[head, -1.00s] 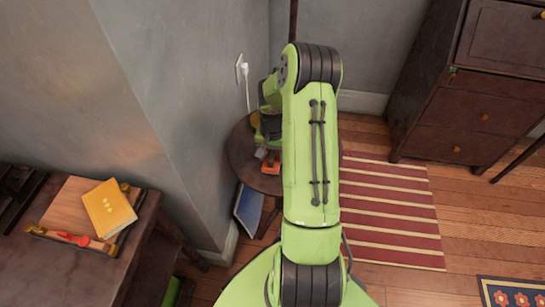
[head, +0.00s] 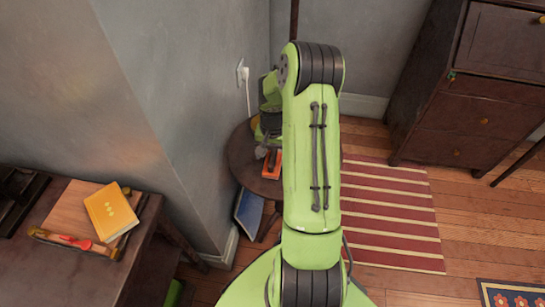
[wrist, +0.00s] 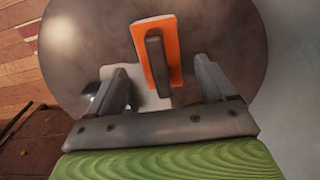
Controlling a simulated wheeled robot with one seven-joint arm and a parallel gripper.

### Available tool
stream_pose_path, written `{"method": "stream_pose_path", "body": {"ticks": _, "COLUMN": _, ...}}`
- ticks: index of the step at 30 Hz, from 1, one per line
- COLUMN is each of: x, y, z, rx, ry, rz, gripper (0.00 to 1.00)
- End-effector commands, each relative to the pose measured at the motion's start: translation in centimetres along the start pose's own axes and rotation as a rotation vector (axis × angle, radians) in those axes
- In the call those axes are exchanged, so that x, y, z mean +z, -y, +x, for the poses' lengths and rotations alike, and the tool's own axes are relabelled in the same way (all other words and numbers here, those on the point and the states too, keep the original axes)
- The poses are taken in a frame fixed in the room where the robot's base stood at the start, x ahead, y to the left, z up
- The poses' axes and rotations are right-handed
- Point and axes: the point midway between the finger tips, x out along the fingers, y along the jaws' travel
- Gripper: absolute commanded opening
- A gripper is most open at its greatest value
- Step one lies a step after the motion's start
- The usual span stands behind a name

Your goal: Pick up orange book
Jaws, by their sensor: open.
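An orange book (wrist: 149,42) with a pale end edge sits on the round table (wrist: 85,45) in the wrist view. A dark narrow piece lies along the book; I cannot tell what it is. My gripper (wrist: 163,78) is open, its two fingers on either side of the book's near part. Whether they touch it is unclear. In the head view, the orange book (head: 272,165) shows beside my arm on the round table (head: 241,160). My gripper there (head: 266,147) is small and partly hidden.
A pale flat item (wrist: 145,98) lies under the book's near end. A yellow book (head: 111,211) and a red-handled item (head: 76,242) lie on the left desk (head: 50,275). The grey wall (head: 205,130) is close beside the round table. A blue item (head: 249,210) leans below.

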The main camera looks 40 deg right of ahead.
Motion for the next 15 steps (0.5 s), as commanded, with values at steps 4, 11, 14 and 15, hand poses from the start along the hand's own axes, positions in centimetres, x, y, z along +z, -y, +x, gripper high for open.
{"method": "stream_pose_path", "body": {"ticks": 4, "x": -0.1, "y": 0.1, "z": -5.0, "rx": -0.001, "ry": -0.005, "rz": -0.001, "gripper": 0.83}}
{"method": "stream_pose_path", "body": {"ticks": 11, "x": 0.0, "y": 0.0, "z": -8.6, "rx": -0.001, "ry": -0.002, "rz": -0.001, "gripper": 0.83}}
{"method": "stream_pose_path", "body": {"ticks": 14, "x": 0.3, "y": 0.4, "z": -9.7, "rx": 0.001, "ry": -0.01, "rz": -0.017, "gripper": 0.83}}
{"method": "stream_pose_path", "body": {"ticks": 15, "x": 0.7, "y": 0.8, "z": -10.7, "rx": 0.002, "ry": -0.024, "rz": -0.041, "gripper": 0.83}}
